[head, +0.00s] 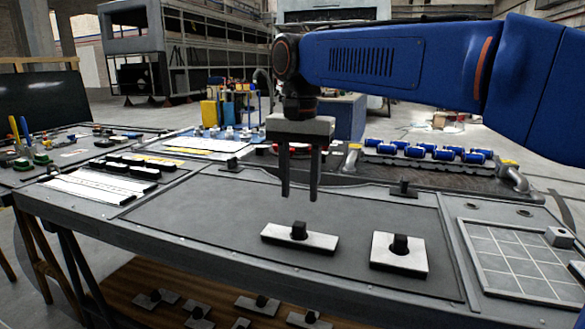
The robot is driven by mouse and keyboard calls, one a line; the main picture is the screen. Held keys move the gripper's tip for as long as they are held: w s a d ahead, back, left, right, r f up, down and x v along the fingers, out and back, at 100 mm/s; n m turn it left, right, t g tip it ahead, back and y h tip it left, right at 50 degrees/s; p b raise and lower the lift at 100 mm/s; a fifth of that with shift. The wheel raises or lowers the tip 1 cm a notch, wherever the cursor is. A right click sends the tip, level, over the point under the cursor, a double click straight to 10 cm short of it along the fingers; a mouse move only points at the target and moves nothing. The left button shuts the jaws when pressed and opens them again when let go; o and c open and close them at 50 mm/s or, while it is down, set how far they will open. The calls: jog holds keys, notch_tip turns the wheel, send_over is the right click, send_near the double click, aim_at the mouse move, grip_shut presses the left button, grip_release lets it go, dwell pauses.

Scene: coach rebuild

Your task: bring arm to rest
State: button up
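My gripper (299,193) hangs down from the end of my blue arm, over the middle of the grey workbench (200,226). Its two dark fingers are parallel with a gap between them, and nothing shows in the gap. The fingertips appear to be above the bench surface, apart from the plates near them. A long pale plate with a black knob (318,241) lies below the gripper. A squarer pale plate with a black knob (411,262) lies to its right.
A gridded tray (512,258) is at the bench's right end. A rack of blue cylinders (424,152) stands behind. White strips (90,190) and black blocks (130,168) lie left. Several knobbed plates are on the wooden lower shelf (135,285). The bench's left middle is clear.

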aim_at(299, 223)
notch_tip(299, 223, down, 8)
jog(key=shift+f, duration=0.1)
jog(key=shift+r, duration=1)
